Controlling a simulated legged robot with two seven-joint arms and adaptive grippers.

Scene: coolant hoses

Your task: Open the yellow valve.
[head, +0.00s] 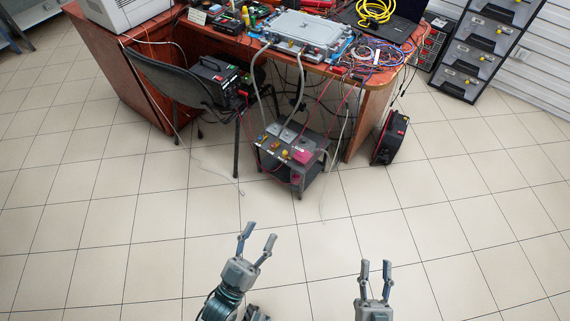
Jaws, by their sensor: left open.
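A grey coolant unit (292,162) stands on the floor in front of the desk. A small yellow part (284,154), which looks like the yellow valve, is on its front top edge; its handle position is too small to tell. Two grey hoses (301,78) run from the unit up to a silver flat case (311,37) on the desk. My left gripper (261,231) is open and empty, well in front of the unit, apart from it. My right gripper (376,265) is open and empty, further right and nearer to me.
A dark chair (165,80) holding a black device (213,72) stands left of the unit. A black reel-like case (390,138) stands to the right. Red cables (322,103) and thin leads hang around the unit. The tiled floor (120,230) before it is mostly clear.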

